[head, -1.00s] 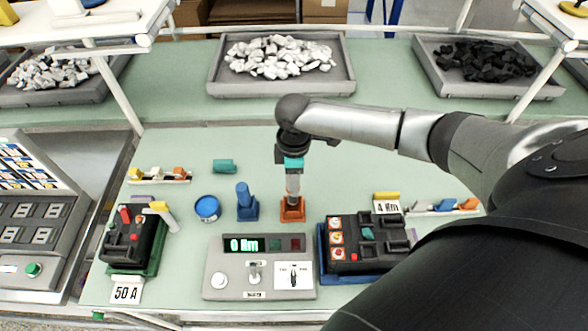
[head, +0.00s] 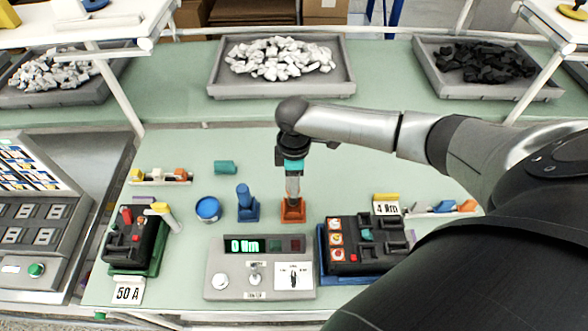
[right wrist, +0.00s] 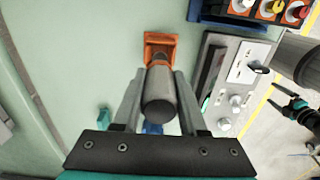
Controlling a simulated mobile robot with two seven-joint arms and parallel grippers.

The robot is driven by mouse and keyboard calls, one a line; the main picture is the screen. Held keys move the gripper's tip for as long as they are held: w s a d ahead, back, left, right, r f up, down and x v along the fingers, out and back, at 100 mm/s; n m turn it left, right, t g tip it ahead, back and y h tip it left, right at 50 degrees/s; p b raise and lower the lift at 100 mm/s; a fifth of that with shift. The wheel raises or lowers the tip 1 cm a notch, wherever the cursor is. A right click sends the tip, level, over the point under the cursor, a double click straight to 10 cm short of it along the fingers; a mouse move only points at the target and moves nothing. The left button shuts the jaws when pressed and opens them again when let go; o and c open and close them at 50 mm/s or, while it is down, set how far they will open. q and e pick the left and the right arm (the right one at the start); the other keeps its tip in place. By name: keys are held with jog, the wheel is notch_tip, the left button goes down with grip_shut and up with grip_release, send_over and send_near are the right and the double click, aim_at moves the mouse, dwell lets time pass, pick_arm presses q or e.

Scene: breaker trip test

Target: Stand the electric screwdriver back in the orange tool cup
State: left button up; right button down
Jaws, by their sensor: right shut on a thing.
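My right gripper (head: 293,186) is shut on the electric screwdriver. It points down over the orange tool cup (head: 292,211). In the right wrist view, the two fingers (right wrist: 158,90) clasp both sides of the screwdriver's dark grey rounded handle (right wrist: 158,103). The orange cup (right wrist: 160,42) shows just beyond the handle, in line with it. The screwdriver's lower end is hidden, so I cannot tell how deep it sits in the cup. A dark, teal-marked part at the right of the wrist view looks like my left gripper (right wrist: 292,107); its jaws are unclear.
A blue holder (head: 247,211) with a blue tool and a blue round tub (head: 207,208) stand left of the cup. The grey test panel (head: 230,283) is in front, with a breaker block (head: 368,245) at right and another (head: 133,238) at left.

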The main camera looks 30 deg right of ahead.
jog(key=shift+r, duration=0.1)
dwell(0.3)
jog(key=shift+p, duration=0.4)
jog(key=shift+p, duration=0.35)
dwell(0.4)
jog(key=shift+f+b, duration=1.8)
jog(key=shift+f, duration=1)
jog(key=shift+c, duration=1.9)
grip_release()
notch_tip(320, 180, up, 15)
jog(key=shift+r+p, duration=0.15)
jog(key=shift+p, duration=0.4)
